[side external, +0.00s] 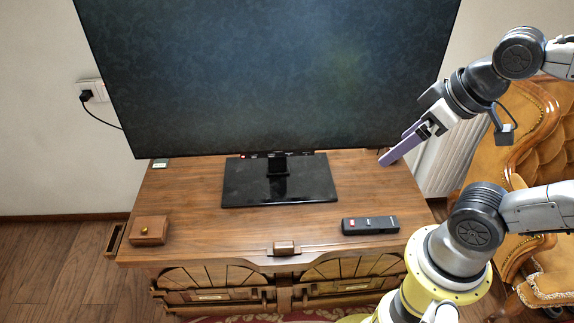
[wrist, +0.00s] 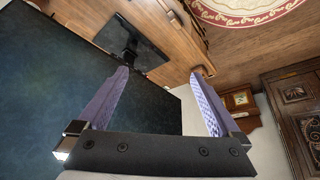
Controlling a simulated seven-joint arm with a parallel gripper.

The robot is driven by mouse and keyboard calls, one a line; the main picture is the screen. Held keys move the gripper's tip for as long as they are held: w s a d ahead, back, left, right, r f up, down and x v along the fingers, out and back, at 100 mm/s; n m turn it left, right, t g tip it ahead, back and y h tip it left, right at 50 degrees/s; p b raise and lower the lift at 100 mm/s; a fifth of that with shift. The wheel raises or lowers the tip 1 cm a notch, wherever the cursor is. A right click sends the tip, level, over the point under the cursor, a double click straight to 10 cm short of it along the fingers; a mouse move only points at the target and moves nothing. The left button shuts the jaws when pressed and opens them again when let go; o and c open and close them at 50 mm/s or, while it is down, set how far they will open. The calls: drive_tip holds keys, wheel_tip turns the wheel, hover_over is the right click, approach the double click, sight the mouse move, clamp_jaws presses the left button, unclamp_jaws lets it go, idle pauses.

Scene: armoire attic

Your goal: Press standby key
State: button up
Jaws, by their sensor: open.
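A black remote (side external: 370,224) with a small red key near its left end lies on the front right of the wooden cabinet top (side external: 205,215). A large television (side external: 265,75) stands at the back, its screen dark. Small marks, perhaps keys, show along its lower edge (side external: 278,154), too small to read. I cannot tell which key is standby. My gripper (side external: 396,148), with purple fingers, is open and empty near the television's lower right corner, above and behind the remote. In the wrist view my gripper (wrist: 161,72) has its fingers wide apart; the television screen (wrist: 60,90) fills the left.
The black television stand (side external: 280,181) sits mid-cabinet. A small wooden box (side external: 149,230) is at the front left, and a tiny pale item (side external: 160,163) at the back left. A tan armchair (side external: 535,150) and white radiator (side external: 440,160) are at right. Cabinet top around the remote is clear.

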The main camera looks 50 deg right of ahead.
clamp_jaws()
idle(0.4)
idle(1.2)
